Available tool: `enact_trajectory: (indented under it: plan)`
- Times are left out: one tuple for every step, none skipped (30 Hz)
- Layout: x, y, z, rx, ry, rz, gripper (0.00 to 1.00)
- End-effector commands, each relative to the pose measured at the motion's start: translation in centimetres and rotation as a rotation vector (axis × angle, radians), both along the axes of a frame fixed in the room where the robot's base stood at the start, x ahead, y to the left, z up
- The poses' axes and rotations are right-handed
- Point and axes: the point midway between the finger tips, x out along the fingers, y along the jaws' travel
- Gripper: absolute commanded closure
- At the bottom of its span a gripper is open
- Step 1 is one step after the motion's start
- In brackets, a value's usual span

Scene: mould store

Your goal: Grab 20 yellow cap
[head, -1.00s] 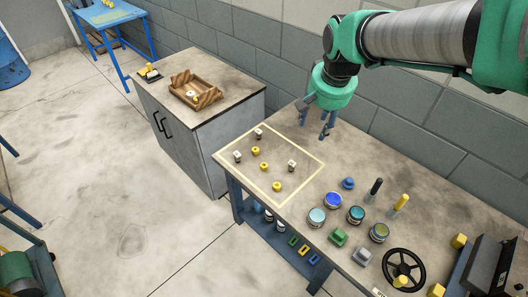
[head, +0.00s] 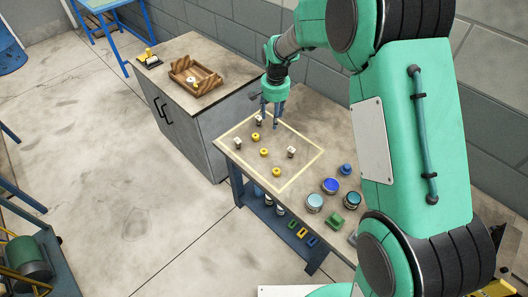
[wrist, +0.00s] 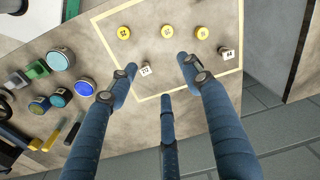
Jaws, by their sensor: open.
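Three yellow caps lie inside a pale outlined rectangle (head: 312,166) on the bench: one far (head: 255,137), one in the middle (head: 264,153), one near (head: 276,173). In the wrist view they form a row along the top, at left (wrist: 123,32), middle (wrist: 167,31) and right (wrist: 203,33). Their dark markings are too small to read. My gripper (head: 271,118) is open and empty above the rectangle's far edge; it also shows in the wrist view (wrist: 160,78). White pieces with dark marks stand beside the caps (head: 291,152) (head: 237,143).
Another white piece (head: 259,120) stands close to my gripper. A cabinet behind bears a wooden tray (head: 208,84). My arm hides the bench's right part.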

Motion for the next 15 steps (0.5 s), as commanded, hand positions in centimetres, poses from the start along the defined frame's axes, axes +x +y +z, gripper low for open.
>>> enact_trajectory:
  plan:
    - [0.5,0.7,-1.7,-0.002,0.015,-0.006,0.51]
    - [0.8,1.0,-2.6,-0.004,0.021,-0.012,0.51]
    - [1.2,1.4,-3.7,-0.005,0.029,-0.02,0.51]
    - [1.5,1.7,-4.6,-0.006,0.035,-0.025,0.51]
    - [1.7,2.0,-5.4,-0.007,0.04,-0.03,0.51]
    - [2.0,2.4,-6.4,-0.008,0.045,-0.037,0.51]
    - [2.1,2.7,-7.1,-0.009,0.049,-0.041,0.51]
    - [2.3,2.9,-7.8,-0.01,0.054,-0.044,0.51]
    - [2.5,3.2,-8.5,-0.01,0.058,-0.049,0.51]
    - [2.5,3.3,-9.0,-0.012,0.061,-0.053,0.51]
    - [2.6,3.5,-9.5,-0.012,0.063,-0.056,0.51]
    - [2.8,3.7,-9.9,-0.013,0.065,-0.059,0.51]
    - [2.8,3.7,-10.1,-0.013,0.067,-0.06,0.51]
    - [2.9,3.8,-10.4,-0.013,0.068,-0.062,0.51]
    - [2.9,3.9,-10.6,-0.014,0.07,-0.063,0.51]
